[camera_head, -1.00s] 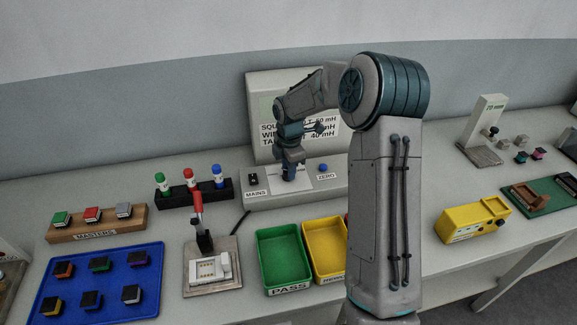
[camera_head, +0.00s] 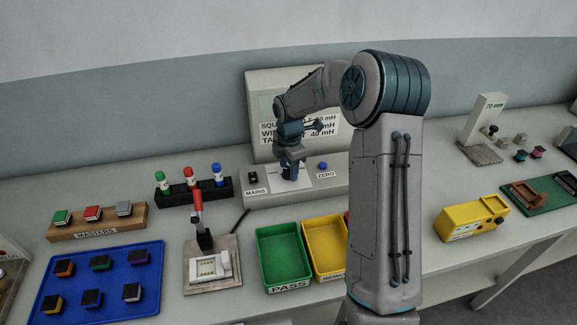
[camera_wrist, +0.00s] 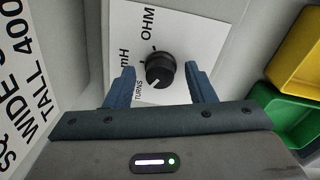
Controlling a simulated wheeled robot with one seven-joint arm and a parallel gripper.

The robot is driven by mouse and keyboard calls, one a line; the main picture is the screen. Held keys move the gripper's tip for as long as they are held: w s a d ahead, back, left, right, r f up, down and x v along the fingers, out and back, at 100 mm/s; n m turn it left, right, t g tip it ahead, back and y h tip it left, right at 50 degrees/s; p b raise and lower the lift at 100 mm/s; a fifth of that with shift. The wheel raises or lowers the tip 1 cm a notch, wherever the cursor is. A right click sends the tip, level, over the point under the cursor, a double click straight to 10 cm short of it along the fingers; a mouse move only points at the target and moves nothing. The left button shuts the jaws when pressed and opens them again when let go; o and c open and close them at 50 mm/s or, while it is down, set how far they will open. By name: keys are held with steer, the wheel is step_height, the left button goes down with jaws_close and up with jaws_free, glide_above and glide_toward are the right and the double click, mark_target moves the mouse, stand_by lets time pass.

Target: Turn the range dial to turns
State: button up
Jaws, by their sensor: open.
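The range dial (camera_wrist: 160,70) is a round black knob on a white plate marked OHM, mH and TURNS in the wrist view. A short white mark on its lower left edge points toward the TURNS label (camera_wrist: 138,91). My gripper (camera_wrist: 160,78) is open, with one blue finger on each side of the dial and gaps visible between fingers and knob. In the head view my gripper (camera_head: 290,172) is over the white plate (camera_head: 312,181) on the grey meter, and it hides the dial.
The MAINS switch (camera_head: 253,177) and the blue ZERO button (camera_head: 322,166) flank the plate. The meter's display panel (camera_head: 264,95) rises behind. Green (camera_head: 284,259) and yellow (camera_head: 326,248) trays stand in front, and a marker rack (camera_head: 180,197) stands left.

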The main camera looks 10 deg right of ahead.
step_height(320, 180, up, 14)
steer(key=b, duration=0.1)
steer(key=shift+s, duration=0.3)
steer(key=shift+d+f, duration=0.1)
steer(key=s+m+t, duration=0.2)
steer(key=s+m, duration=1.9)
steer(key=s, duration=1)
steer(key=shift+a+r, duration=0.2)
steer(key=shift+a, duration=0.05)
